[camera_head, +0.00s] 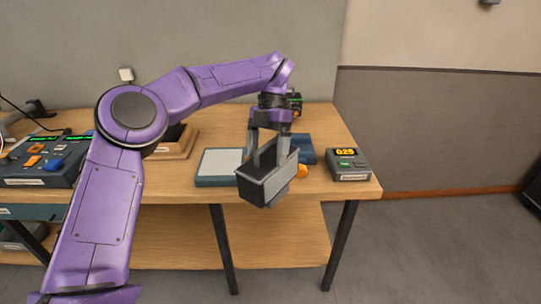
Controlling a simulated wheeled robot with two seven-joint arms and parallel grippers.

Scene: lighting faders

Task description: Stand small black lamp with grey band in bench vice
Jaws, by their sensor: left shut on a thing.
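My purple left arm reaches in from the left, and its gripper (269,150) is shut on the small black lamp with a grey band (266,184). The lamp is a dark box with a lighter grey frame, held tilted above the front edge of the table. A blue object (305,148) behind the lamp may be the bench vice; the lamp and gripper hide much of it. I cannot see its jaws clearly. My right gripper is not in view.
The wooden table (345,190) holds a blue-edged pale pad (219,166), a grey box with a lit display (348,163) and a wooden tray (178,147). An orange round part (302,171) shows beside the lamp. A control desk with faders (42,160) stands at left.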

